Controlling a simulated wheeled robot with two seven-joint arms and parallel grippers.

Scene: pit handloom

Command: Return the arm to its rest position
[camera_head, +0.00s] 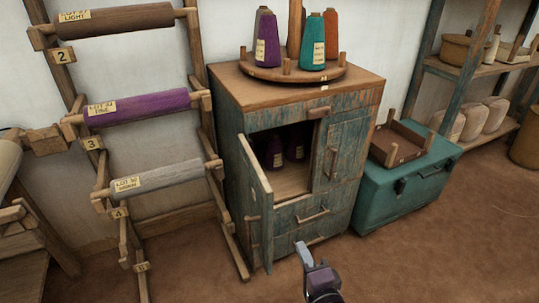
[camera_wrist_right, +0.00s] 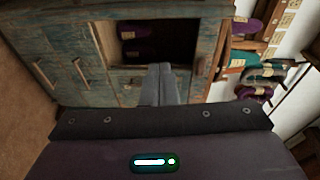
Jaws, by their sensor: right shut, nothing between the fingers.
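My right gripper (camera_head: 303,254) shows at the bottom centre of the head view, low in front of the cabinet (camera_head: 337,190). Its fingers are together with nothing between them. In the right wrist view the closed fingers (camera_wrist_right: 159,84) point toward the cabinet (camera_wrist_right: 75,52), which appears turned on its side. The cabinet's left door (camera_head: 256,203) stands open, and dark purple cones (camera_head: 274,152) stand on the shelf inside. The gripper is apart from the door in the head view. My left gripper is not in view.
A round wooden tray (camera_head: 293,71) with purple, teal and orange cones tops the cabinet. A rack with labelled rolls (camera_head: 135,106) stands left. A teal chest (camera_head: 402,186) bearing a wooden tray (camera_head: 397,143) stands right, near shelves (camera_head: 477,70). The brown floor (camera_head: 450,250) at lower right is clear.

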